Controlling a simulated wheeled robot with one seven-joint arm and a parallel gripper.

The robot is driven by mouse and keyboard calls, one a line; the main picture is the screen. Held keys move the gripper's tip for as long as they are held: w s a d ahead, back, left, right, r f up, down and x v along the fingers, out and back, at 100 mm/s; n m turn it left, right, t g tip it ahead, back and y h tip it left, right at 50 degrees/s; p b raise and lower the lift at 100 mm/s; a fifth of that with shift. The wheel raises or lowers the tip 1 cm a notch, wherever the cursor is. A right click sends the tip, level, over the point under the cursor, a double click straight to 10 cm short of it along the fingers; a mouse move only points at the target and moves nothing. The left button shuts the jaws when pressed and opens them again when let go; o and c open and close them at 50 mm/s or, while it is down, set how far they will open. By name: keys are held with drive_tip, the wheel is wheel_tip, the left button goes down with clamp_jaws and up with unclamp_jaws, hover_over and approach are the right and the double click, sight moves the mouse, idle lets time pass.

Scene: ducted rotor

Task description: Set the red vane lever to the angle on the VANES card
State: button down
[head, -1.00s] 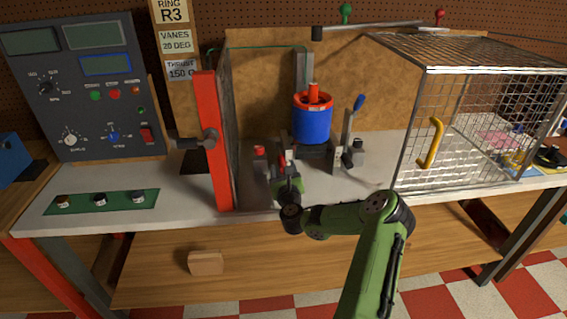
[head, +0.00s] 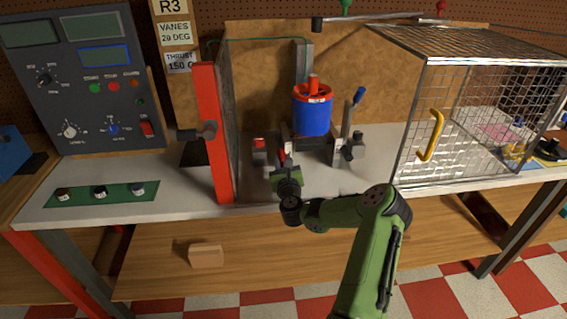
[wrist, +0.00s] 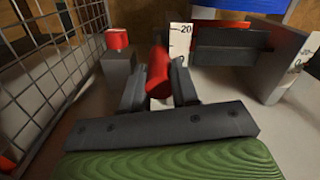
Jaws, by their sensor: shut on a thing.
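The VANES card (head: 174,33) on the back board reads 20 DEG. The red vane lever (wrist: 158,74) stands between my fingers in the wrist view, leaning a little. My gripper (wrist: 159,88) is shut on it. In the head view my gripper (head: 284,170) is in front of the rotor stand and largely hides the lever. A white scale (wrist: 181,42) stands just behind the lever, with 20 near its top and a lower mark partly covered. The lever's top is close to the scale's left edge; I cannot read its exact angle. The blue ducted rotor (head: 312,117) with a red rim is above.
A red-framed mesh guard (head: 212,140) stands left of my gripper. A small red-topped block (wrist: 117,55) is beside the lever. A blue-handled lever (head: 353,110) stands to the right, before a wire cage (head: 440,130) with a yellow handle. A control panel (head: 85,90) is at far left.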

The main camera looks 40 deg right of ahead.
drive_tip(key=shift+f, duration=0.8)
drive_tip(key=c, duration=0.8)
unclamp_jaws()
drive_tip(key=shift+c, duration=0.2)
drive_tip(key=shift+r, duration=0.1)
drive_tip(key=b+v, duration=1.3)
drive_tip(key=v, duration=0.2)
drive_tip(key=shift+s+a+r, duration=0.15)
drive_tip(key=shift+s+a, duration=0.05)
drive_tip(key=shift+s, duration=0.1)
